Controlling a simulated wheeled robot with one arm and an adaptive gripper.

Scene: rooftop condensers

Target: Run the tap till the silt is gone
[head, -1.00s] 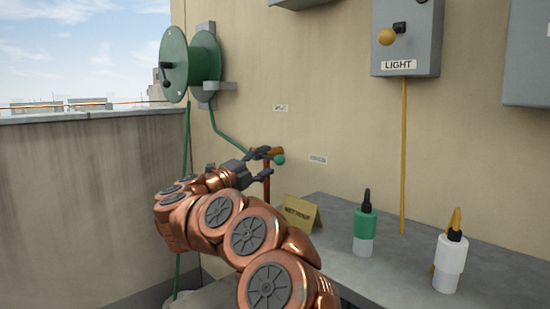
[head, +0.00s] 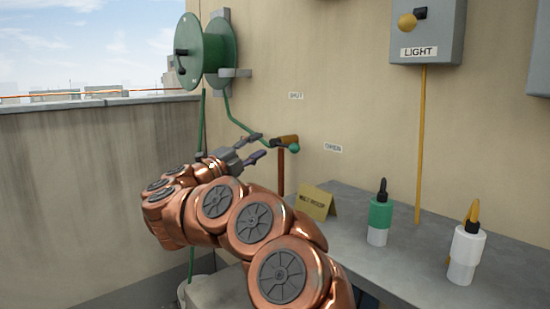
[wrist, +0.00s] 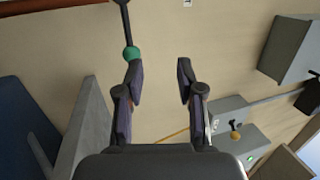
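The tap (head: 287,139) is a copper-brown fitting on an upright pipe by the wall. Its dark lever ends in a green ball (head: 295,147), on the side of the OPEN label (head: 332,147); the SHUT label (head: 295,96) is higher. My gripper (head: 261,145) is open and empty, left of the ball and apart from it. In the wrist view the ball (wrist: 131,53) shows beyond the left fingertip, outside the gap of my gripper (wrist: 160,75). A green hose (head: 234,117) comes from the reel towards the tap. I see no water or silt.
A green hose reel (head: 205,50) is on the wall. A pale bucket (head: 184,292) is partly hidden low behind my arm. The grey ledge (head: 405,240) bears a yellow sign (head: 316,201), a green bottle (head: 380,214) and a white bottle (head: 465,252). A LIGHT box (head: 428,30) hangs above.

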